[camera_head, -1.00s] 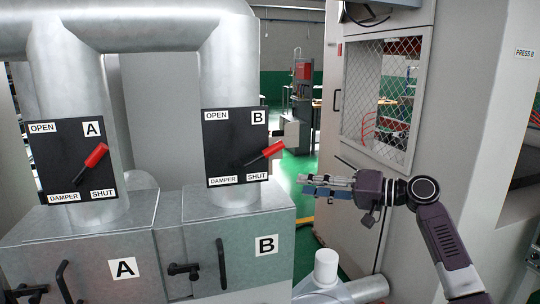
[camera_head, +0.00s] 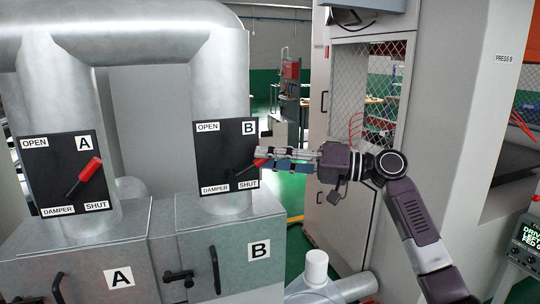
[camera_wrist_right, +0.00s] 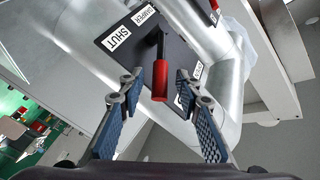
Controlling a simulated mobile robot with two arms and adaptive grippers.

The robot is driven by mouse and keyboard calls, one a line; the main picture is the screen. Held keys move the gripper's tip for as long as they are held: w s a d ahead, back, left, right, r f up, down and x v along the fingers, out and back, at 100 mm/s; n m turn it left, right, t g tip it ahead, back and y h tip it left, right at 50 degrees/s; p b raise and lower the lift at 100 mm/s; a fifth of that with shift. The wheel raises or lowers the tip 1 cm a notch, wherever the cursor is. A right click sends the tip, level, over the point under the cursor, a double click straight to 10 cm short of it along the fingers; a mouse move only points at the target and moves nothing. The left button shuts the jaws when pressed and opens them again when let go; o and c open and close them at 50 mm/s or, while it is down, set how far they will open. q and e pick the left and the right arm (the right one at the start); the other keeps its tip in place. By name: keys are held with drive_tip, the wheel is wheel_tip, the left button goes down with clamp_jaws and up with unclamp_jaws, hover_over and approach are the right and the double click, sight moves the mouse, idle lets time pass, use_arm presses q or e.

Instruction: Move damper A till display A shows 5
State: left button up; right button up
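The damper A plate (camera_head: 45,160) is black, on the left pipe, with OPEN at its upper left and SHUT at its lower right. The damper A lever has a red grip (camera_head: 90,169) angled up to the right. My right gripper (camera_head: 266,156) is at the right side of the damper B plate (camera_head: 215,150), away from damper A, and partly hides B's red grip (camera_head: 259,163). In the right wrist view my open fingers (camera_wrist_right: 158,92) stand either side of a red grip (camera_wrist_right: 160,86), with gaps; contact is not visible. Display A cannot be identified. My left gripper is out of view.
Metal boxes A (camera_head: 90,275) and B (camera_head: 235,250) stand below the plates, with black handles on their fronts. A white-capped pipe (camera_head: 317,265) is at bottom centre. A panel with a lit, cut-off screen (camera_head: 529,238) is at the right edge. A grey cabinet stands behind my arm.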

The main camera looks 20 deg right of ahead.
clamp_jaws()
idle(0.5)
